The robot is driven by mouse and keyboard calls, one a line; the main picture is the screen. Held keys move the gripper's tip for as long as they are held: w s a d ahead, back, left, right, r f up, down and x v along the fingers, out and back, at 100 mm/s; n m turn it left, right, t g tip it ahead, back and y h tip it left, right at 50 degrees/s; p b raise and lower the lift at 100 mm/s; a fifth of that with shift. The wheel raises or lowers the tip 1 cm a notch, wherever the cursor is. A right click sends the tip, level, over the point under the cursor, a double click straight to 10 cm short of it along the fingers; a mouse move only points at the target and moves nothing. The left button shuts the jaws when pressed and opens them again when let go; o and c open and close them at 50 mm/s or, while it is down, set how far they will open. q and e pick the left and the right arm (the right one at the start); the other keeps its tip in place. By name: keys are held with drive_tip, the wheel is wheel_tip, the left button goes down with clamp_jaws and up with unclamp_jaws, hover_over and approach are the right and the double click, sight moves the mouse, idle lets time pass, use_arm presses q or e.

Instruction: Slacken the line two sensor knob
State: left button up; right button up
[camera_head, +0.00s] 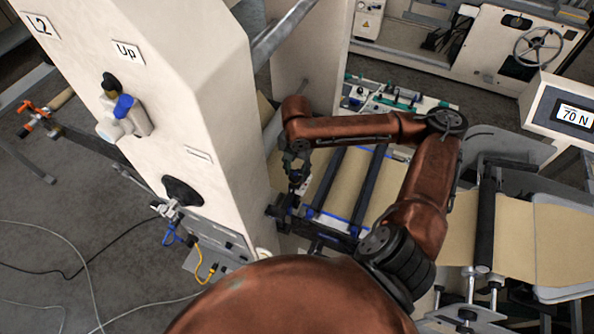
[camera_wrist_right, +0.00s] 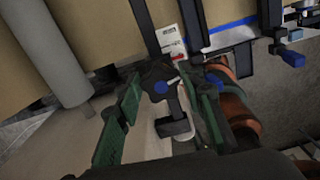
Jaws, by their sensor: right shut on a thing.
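My right gripper (camera_head: 297,176) reaches down beside the white post in the head view and is shut on this knob. The gripper also shows in the right wrist view (camera_wrist_right: 162,90), one finger on each side of the knob. In the head view the knob is mostly hidden by the gripper. A dark block and a small white label (camera_wrist_right: 171,41) are close to it. My left gripper is not in view.
Dark rollers (camera_head: 371,183) and brown paper web (camera_head: 515,225) lie to the right. Cables lie on the floor at left.

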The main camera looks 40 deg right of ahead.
sight(297, 172)
drive_tip(key=shift+s+f+n, duration=0.15)
drive_tip(key=shift+f+n, duration=0.05)
drive_tip(key=shift+n, duration=0.4)
drive_tip(key=shift+a+n, duration=0.1)
drive_tip(key=shift+n, duration=0.2)
drive_tip(key=o, duration=1.2)
drive_tip(key=shift+w, duration=0.2)
drive_tip(key=shift+c, duration=0.2)
drive_tip(key=shift+r, duration=0.1)
drive_tip(key=shift+r, duration=0.1)
wheel_tip(297, 172, up, 12)
